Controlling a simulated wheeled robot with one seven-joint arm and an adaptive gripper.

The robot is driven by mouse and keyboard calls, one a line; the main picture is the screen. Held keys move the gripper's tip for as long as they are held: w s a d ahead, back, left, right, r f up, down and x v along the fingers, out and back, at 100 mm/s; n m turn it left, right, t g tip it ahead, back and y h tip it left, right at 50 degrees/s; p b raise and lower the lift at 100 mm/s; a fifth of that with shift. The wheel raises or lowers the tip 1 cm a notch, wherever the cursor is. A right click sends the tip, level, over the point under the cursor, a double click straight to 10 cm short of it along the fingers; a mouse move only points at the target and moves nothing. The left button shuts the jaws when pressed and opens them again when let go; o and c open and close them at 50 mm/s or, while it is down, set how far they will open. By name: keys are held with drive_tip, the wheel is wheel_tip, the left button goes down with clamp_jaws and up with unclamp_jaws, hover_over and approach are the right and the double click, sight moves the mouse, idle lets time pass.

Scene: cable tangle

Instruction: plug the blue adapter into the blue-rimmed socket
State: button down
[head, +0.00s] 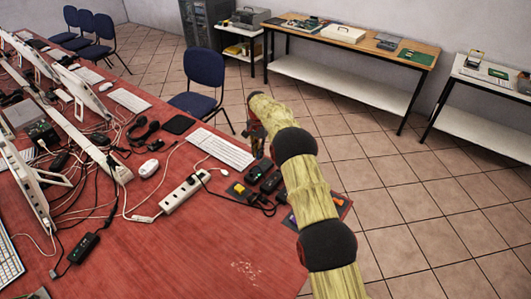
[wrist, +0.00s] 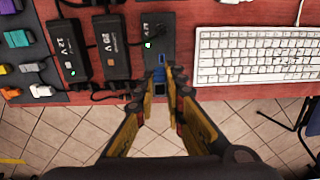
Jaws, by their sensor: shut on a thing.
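My gripper (wrist: 160,78) is low over the table's edge in the wrist view, its yellow fingers nearly together. A small blue piece, which I take for the blue adapter (wrist: 161,70), sits between the fingertips. Just beyond it is another bit of blue near the end of a black box (wrist: 155,30) with a green light. I cannot tell whether that blue is a socket rim, or whether the two pieces touch. In the head view my arm hides most of the gripper and the adapter. The blue-rimmed socket is not clearly made out in either view.
Left in the wrist view lie two black power bricks (wrist: 114,45) (wrist: 70,48) with cables, and several coloured adapters on a dark mat. A white keyboard (wrist: 255,55) lies to the right. In the head view, a white power strip (head: 186,193) and loose cables cover the red table (head: 160,260).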

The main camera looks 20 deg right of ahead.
sight(258, 159)
drive_tip(key=shift+w+a+f, duration=0.15)
drive_tip(key=shift+w, duration=0.05)
drive_tip(key=shift+f+b, duration=1.4)
drive_tip(key=shift+f, duration=1.1)
drive_tip(key=shift+r, duration=0.1)
drive_tip(key=shift+s+p, duration=0.1)
drive_tip(key=shift+p, duration=0.25)
drive_tip(key=shift+f+b, duration=0.35)
drive_tip(key=shift+f, duration=0.8)
drive_tip(key=c, duration=1.9)
unclamp_jaws()
drive_tip(key=shift+o, duration=0.7)
